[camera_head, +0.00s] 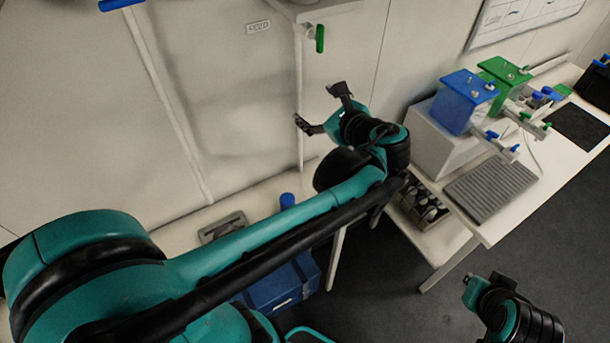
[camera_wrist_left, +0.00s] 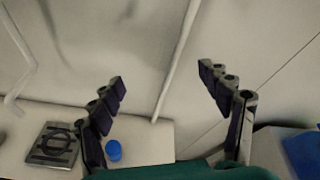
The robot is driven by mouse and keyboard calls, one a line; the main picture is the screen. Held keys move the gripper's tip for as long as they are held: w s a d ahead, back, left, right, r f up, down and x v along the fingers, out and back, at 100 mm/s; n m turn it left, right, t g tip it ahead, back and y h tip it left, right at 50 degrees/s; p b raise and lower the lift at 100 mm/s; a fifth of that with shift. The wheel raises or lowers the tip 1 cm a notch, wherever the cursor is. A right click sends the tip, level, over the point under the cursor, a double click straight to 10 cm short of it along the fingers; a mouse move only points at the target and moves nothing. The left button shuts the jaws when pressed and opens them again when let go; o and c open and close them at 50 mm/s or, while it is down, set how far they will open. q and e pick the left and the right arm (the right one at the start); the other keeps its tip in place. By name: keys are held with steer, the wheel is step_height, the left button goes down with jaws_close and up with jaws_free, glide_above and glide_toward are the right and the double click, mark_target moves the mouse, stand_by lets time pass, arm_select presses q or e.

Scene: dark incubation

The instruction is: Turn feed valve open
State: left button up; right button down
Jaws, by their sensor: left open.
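A green valve handle (camera_head: 320,38) hangs upright beside a white pipe (camera_head: 299,90) on the back wall. A blue valve handle (camera_head: 120,4) lies across another pipe at the top left edge.
A blue box (camera_head: 462,100) and a green box (camera_head: 505,70) with small coloured handles stand at the right table (camera_head: 475,228). A grey ribbed plate (camera_head: 490,190) lies in front. A blue cap (camera_head: 287,200) and a dark device (camera_head: 222,227) sit on the low bench behind my left arm.

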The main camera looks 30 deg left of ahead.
arm_select(q)
steer(key=s+f+n+h+b, duration=0.2)
steer(key=s+f+n+b, duration=0.1)
steer(key=f, duration=0.5)
steer(key=s+f+n+g+h+b, duration=0.1)
steer(key=s+f+n+h+b, duration=0.1)
steer(key=f, duration=0.6)
steer(key=shift+s+d+n+h+b, duration=0.3)
steer(key=shift+s+n+h+b, duration=0.1)
steer(key=shift+s+n+b, duration=0.6)
steer(key=shift+w+r, duration=0.1)
steer(key=shift+w, duration=0.05)
steer(key=s+d+f+n+h+b, duration=0.3)
steer(key=f+n+b, duration=0.3)
steer(key=f, duration=0.4)
steer(key=s+d+f+n+h+b, duration=0.4)
steer(key=s+d+f+n+b, duration=0.1)
steer(key=f, duration=0.5)
steer(key=shift+s+d+f+n+b, duration=0.35)
steer(key=shift+n+b, duration=0.35)
steer(key=shift+b, duration=0.4)
